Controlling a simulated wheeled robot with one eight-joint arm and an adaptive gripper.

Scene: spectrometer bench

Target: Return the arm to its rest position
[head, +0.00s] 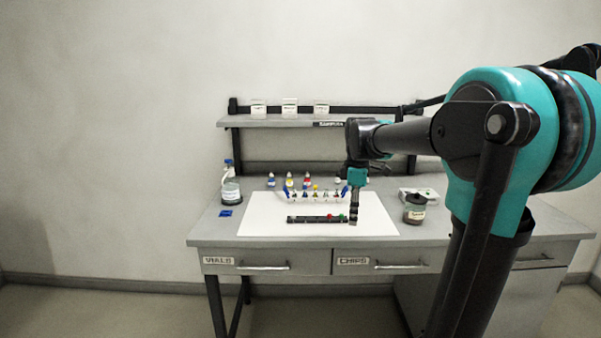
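My gripper (354,212) points down over the right part of a white mat (375,222) on the bench. Its fingertips are beside the right end of a black strip-like rack (305,219). The rack has a red and a green item on it near that end. The fingers look close together, but they are too small to tell whether they are open or shut, or hold anything. My teal and black arm reaches in from the right and hides part of the bench's right side.
A row of small coloured-cap vials (307,182) stands behind the rack. A bottle (231,186) and a blue item (226,212) are at left. A dark-lidded jar (414,209) and a light box are at right. A shelf (270,122) with white boxes crosses the back.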

